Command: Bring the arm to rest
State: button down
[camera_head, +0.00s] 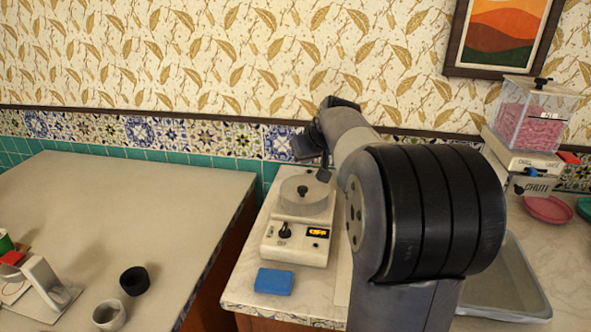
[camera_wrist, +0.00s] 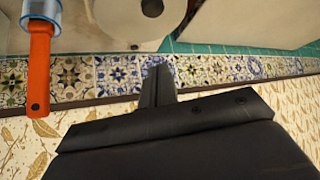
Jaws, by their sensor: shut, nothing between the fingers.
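My arm (camera_head: 365,165) reaches from the lower right toward the tiled wall, above the counter. My gripper (camera_head: 323,172) is at its far end, partly hidden by the arm, close to the round lid of a cream appliance (camera_head: 287,247). In the wrist view my gripper's fingers (camera_wrist: 157,82) are together and empty, seen against the patterned tiles. The lid's dark knob (camera_wrist: 152,8) shows at the top of that view, apart from the fingers there. I cannot tell the exact gap from gripper to lid.
A blue block (camera_head: 273,281) lies before the appliance. A dispenser of pink pieces (camera_head: 538,115), a pink plate (camera_head: 548,209) and a grey tray (camera_head: 510,285) are right. Black (camera_head: 135,281) and grey cups (camera_head: 109,315) stand left. The wrist view shows an orange handle (camera_wrist: 38,75).

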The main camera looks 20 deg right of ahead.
aim_at(296, 196)
jog(key=shift+s+d+r, duration=0.1)
jog(key=shift+d+r, duration=0.15)
jog(key=shift+r, duration=0.15)
jog(key=w+a+f, duration=0.1)
jog(key=a+f, duration=0.1)
jog(key=w+a+f, duration=0.1)
jog(key=a+f, duration=0.1)
jog(key=f, duration=0.1)
jog(key=a+f, duration=0.2)
jog(key=shift+w+a+f, duration=0.1)
jog(key=shift+w+f, duration=0.3)
jog(key=shift+s+d, duration=0.3)
jog(key=shift+d, duration=0.35)
jog(key=shift+s+d, duration=0.3)
jog(key=shift+d, duration=0.3)
jog(key=shift+s+d+f, duration=0.1)
jog(key=shift+s+d, duration=0.05)
jog(key=shift+d, duration=0.15)
